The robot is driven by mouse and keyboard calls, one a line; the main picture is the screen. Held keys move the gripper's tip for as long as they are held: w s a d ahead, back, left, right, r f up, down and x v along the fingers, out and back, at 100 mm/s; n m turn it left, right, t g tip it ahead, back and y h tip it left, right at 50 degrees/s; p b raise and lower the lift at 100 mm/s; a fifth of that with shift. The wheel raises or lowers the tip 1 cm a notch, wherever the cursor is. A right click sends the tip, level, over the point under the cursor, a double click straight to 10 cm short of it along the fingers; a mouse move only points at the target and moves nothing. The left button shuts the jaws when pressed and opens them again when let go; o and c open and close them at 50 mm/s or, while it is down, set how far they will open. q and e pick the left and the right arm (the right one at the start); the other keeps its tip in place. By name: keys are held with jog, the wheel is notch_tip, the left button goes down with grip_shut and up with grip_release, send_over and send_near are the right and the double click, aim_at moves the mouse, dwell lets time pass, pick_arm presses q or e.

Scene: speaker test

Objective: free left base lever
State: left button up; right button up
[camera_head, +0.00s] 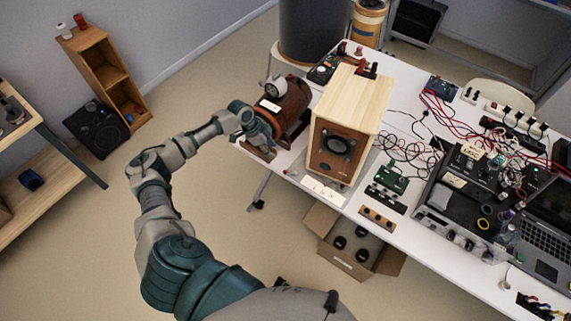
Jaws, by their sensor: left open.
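My left arm reaches in from the bottom left, and my left gripper (262,146) is open at the table's left corner. It is beside the lower front of a red-brown rounded device (290,101) with a round gauge (275,87) on top. A wooden speaker box (345,100) with a dark round cone (337,144) stands upright just right of the device. I cannot make out the left base lever; the gripper covers part of the device's base, and contact is unclear. My right gripper is out of view.
The white table (408,229) carries tangled cables (405,148), small circuit boards (392,177), a black equipment case (455,205) and a laptop (547,240) to the right. An open cardboard box (340,258) sits on the floor below.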

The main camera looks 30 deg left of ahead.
pick_arm(q)
jog(key=v, duration=1.1)
jog(key=shift+r, duration=0.4)
jog(key=shift+s+a, duration=0.1)
jog(key=shift+a, duration=0.05)
jog(key=shift+f, duration=0.1)
